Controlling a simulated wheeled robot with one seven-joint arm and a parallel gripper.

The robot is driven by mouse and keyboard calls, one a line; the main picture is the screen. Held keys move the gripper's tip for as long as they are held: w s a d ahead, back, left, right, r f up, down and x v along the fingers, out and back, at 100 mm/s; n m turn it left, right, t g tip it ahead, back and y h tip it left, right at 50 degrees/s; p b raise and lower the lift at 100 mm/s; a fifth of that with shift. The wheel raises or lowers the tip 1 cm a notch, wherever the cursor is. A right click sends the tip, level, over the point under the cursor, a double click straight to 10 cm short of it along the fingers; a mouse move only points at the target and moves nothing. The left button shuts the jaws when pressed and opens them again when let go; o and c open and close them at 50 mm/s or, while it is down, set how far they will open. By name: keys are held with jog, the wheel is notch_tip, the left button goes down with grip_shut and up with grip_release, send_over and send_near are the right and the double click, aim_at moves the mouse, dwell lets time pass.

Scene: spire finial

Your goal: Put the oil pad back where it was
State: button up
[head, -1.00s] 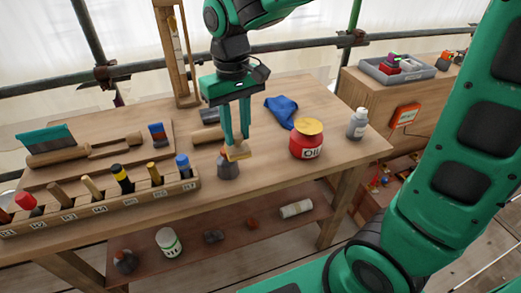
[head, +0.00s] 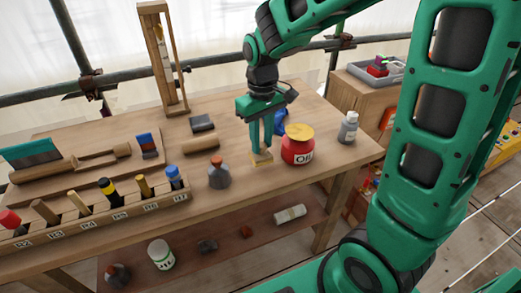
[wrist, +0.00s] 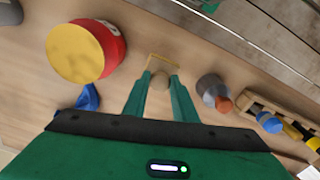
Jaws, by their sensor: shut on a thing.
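My gripper (head: 262,152) is shut on a small flat tan pad with a knob, which looks like the oil pad (head: 262,160). The pad is at or just above the bench top; I cannot tell if it touches. It also shows between the fingertips in the wrist view (wrist: 165,64). The red oil pot (head: 298,152) with a yellow lid and an OIL label stands just right of the gripper in the head view. It is upright and apart from the pad. In the wrist view the pot (wrist: 86,50) is at the left.
A grey cone-shaped piece with an orange top (head: 219,173) stands left of the pad. A blue cloth (head: 281,118) lies behind the gripper, and a grey bottle (head: 348,128) stands at right. A slotted tool rack (head: 110,218) runs along the bench's front left.

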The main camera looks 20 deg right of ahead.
aim_at(261, 145)
jog(key=shift+f, duration=1.9)
jog(key=shift+f, duration=0.1)
jog(key=o, duration=1)
notch_tip(261, 145, up, 12)
jog(key=shift+r, duration=0.15)
jog(key=s+d+f+m, duration=0.1)
jog(key=s+d+m, duration=0.2)
jog(key=s+d, duration=0.2)
jog(key=s+d+f+m, duration=0.2)
jog(key=s+d, duration=0.4)
jog(key=s, duration=0.4)
jog(key=s+d+f+m, duration=0.1)
jog(key=s+d+m, duration=0.3)
jog(key=s+d, duration=0.2)
jog(key=shift+s+d+f, duration=0.1)
jog(key=shift+s+f, duration=0.05)
jog(key=shift+s, duration=0.9)
